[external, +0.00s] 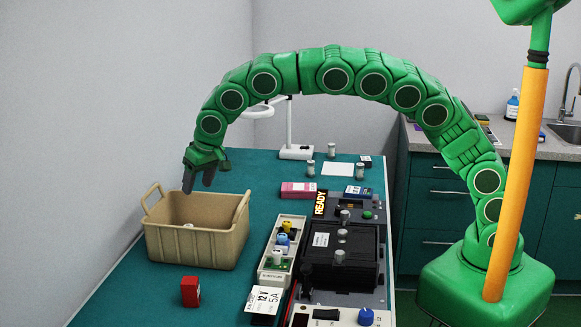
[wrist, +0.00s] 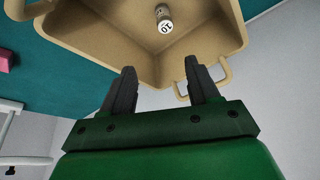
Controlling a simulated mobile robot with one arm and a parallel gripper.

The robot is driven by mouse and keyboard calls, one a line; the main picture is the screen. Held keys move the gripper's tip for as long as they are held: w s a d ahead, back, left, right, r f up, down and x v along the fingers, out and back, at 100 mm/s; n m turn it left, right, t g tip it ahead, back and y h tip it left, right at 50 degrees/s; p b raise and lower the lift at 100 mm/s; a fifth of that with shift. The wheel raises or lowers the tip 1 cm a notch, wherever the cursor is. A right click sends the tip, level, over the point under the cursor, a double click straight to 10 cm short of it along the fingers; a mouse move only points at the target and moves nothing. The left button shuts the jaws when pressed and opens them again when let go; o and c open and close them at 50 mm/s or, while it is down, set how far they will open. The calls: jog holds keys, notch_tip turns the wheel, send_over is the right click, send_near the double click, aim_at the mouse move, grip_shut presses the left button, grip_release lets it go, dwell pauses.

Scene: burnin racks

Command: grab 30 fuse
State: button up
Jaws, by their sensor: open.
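My gripper (external: 197,186) hangs over the back left part of a tan bin (external: 190,248), open and empty. In the wrist view its two fingers (wrist: 157,66) are apart, with the bin (wrist: 115,62) beyond them. A small cylinder (wrist: 163,18) marked 10 lies in the bin, away from the fingers. No number 30 is readable. Grey cylinders stand on the table (external: 310,168) and on the black unit (external: 342,235). A pale tray (external: 267,274) holds small yellow (external: 287,227), blue (external: 282,241) and white (external: 277,257) pieces; their markings are too small to read.
A red block (external: 190,291) stands in front of the bin. A pink box (external: 298,190), a blue box (external: 357,191) and a magnifier lamp (external: 296,152) are farther back. The black unit's equipment fills the right side. The teal table (external: 235,180) is clear behind the bin.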

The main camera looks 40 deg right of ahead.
jog(key=w+d+m+g+y, duration=0.1)
jog(key=w+d+m+y, duration=0.1)
jog(key=w+d+m, duration=0.45)
jog(key=w+d+m+g+y, duration=0.1)
jog(key=w+d, duration=0.3)
jog(key=d, duration=0.5)
jog(key=m+t+y, duration=0.4)
jog(key=m+t, duration=0.3)
jog(key=m, duration=1.2)
send_over(311, 166)
jog(key=s+a, duration=0.1)
jog(key=a, duration=0.2)
jog(key=s+d+m+t, duration=0.2)
jog(key=d+m, duration=0.3)
jog(key=d, duration=0.2)
jog(key=shift+w+a+f, duration=0.1)
jog(key=shift+w+f, duration=0.05)
jog(key=shift+f, duration=3.5)
jog(key=shift+w+a+f, duration=0.1)
jog(key=shift+f, duration=3.55)
jog(key=shift+x, duration=2.45)
